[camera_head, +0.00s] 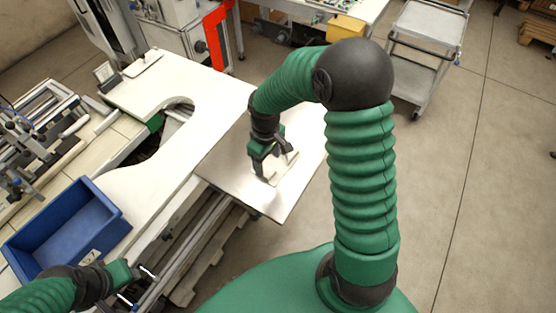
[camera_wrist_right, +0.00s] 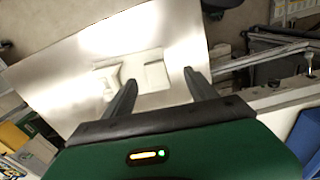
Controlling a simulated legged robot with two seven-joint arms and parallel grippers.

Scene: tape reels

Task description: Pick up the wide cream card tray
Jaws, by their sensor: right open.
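The cream card tray (camera_wrist_right: 155,75) is pale and shallow, with raised edges, and lies on a shiny metal tabletop (camera_wrist_right: 60,85) in the right wrist view. In the head view the tray (camera_head: 287,172) shows partly behind my right gripper (camera_head: 276,165). That gripper is open and empty, pointing down just over the tray. In the right wrist view its two fingers (camera_wrist_right: 158,80) stand apart, with the tray beyond and between them. I cannot tell whether they touch it. My left gripper (camera_head: 137,284) is at the lower left, its fingers apart with nothing visible between them.
A blue bin (camera_head: 100,203) stands at the left on the pale curved worktop (camera_head: 160,165). A grey cart (camera_head: 428,30) and a yellow box (camera_head: 346,27) are at the back. The metal tabletop around the tray is clear, and open floor lies to the right.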

